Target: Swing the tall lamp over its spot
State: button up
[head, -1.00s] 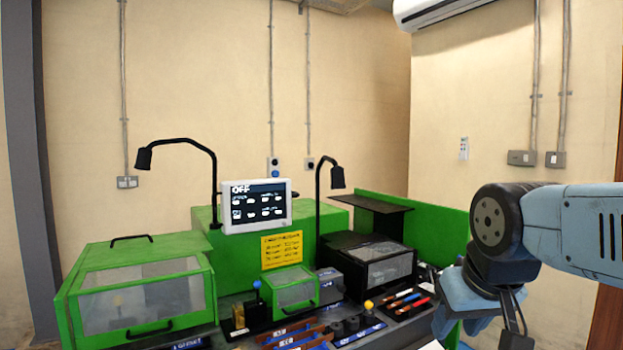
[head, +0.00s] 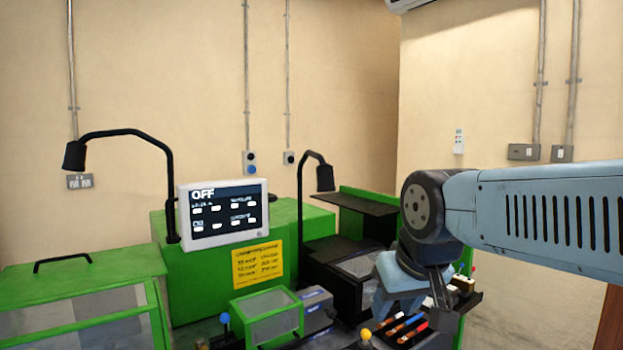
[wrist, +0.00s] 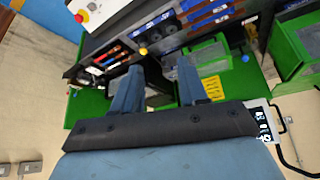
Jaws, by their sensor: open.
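Two black gooseneck lamps stand at the machine in the head view. The left lamp (head: 136,136) rises higher, its long arm arching left from beside the screen, with its head (head: 74,156) hanging over the green-framed box. The right lamp (head: 301,185) is shorter and narrower, its head (head: 325,178) turned right. My gripper (wrist: 157,80) is open and empty in the wrist view, its two blue fingers apart. In the head view it is right of both lamps, in front of the machine, touching neither. A dark curved bar beside the screen in the wrist view may be a lamp arm.
A screen reading OFF (head: 222,212) stands beside the left lamp's stem. A green-framed box with a handle (head: 80,282) is at left. A black shelf (head: 355,204) is right of the right lamp. Coloured tools (head: 405,328) lie in a tray below my gripper.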

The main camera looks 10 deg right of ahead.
jog(key=shift+d, duration=0.15)
jog(key=shift+o, duration=1)
jog(key=shift+w+r, duration=0.1)
jog(key=shift+w, duration=0.05)
jog(key=o, duration=0.5)
jog(key=w+r, duration=0.2)
jog(key=r, duration=0.1)
jog(key=w+r, duration=0.3)
jog(key=shift+w+r, duration=0.2)
jog(key=shift+w, duration=0.05)
jog(key=shift+c, duration=0.2)
notch_tip(320, 180, up, 19)
jog(key=g, duration=0.1)
send_over(325, 178)
jog(key=s, duration=0.2)
jog(key=shift+m+h, duration=0.3)
jog(key=shift+h, duration=0.1)
jog(key=x, duration=1.3)
jog(key=shift+f, duration=0.25)
